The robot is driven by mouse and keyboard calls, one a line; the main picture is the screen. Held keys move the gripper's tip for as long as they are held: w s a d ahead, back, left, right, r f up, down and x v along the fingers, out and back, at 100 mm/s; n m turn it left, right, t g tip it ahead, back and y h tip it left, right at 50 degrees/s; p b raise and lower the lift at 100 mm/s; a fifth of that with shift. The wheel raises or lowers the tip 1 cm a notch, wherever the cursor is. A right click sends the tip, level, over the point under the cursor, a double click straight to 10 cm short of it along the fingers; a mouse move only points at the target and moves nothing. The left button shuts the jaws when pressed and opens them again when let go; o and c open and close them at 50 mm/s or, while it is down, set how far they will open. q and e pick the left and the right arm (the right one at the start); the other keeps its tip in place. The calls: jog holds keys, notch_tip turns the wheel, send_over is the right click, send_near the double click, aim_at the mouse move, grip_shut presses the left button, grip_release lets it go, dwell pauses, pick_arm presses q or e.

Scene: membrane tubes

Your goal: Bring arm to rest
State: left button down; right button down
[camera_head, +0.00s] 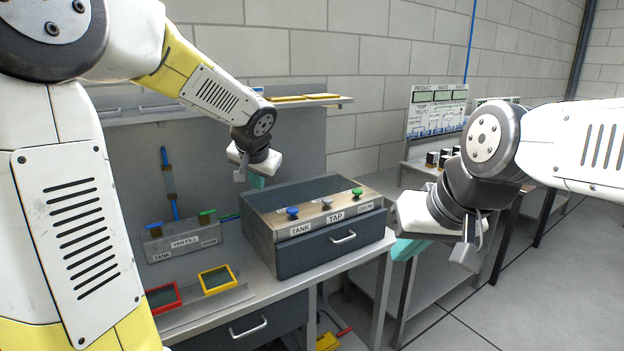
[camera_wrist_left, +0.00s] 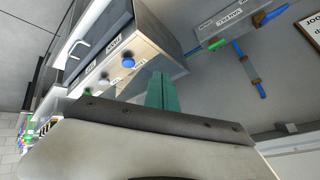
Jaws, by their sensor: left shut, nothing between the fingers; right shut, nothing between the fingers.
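My left arm (camera_head: 210,90) reaches in from the left over the bench. My left gripper (camera_head: 257,181) hangs above and behind the back left of the grey TANK/TAP box (camera_head: 345,247), apart from it. Its teal fingers (camera_wrist_left: 160,91) are together and empty in the left wrist view. My right arm (camera_head: 590,145) comes in from the right. My right gripper (camera_head: 404,250) points down in front of the right side of the box, past the bench edge. Its teal fingers are partly hidden by the wrist, and nothing shows held in them.
The box carries a blue knob (camera_head: 292,212) and a green knob (camera_head: 357,191). A VAN FILL valve block (camera_head: 183,243) stands to its left. Red (camera_head: 163,298) and yellow (camera_head: 217,280) trays lie at the front left. A shelf (camera_head: 300,103) runs behind. Open floor (camera_head: 545,270) lies at the right.

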pick_arm(q)
jog(key=s+n+g+h, duration=0.1)
jog(key=s+n+h, duration=0.2)
jog(key=s, duration=2.4)
jog(key=shift+s+f+n+h, duration=0.15)
jog(key=shift+f+n+h, duration=0.1)
jog(key=shift+n+h, duration=0.05)
dwell(2.5)
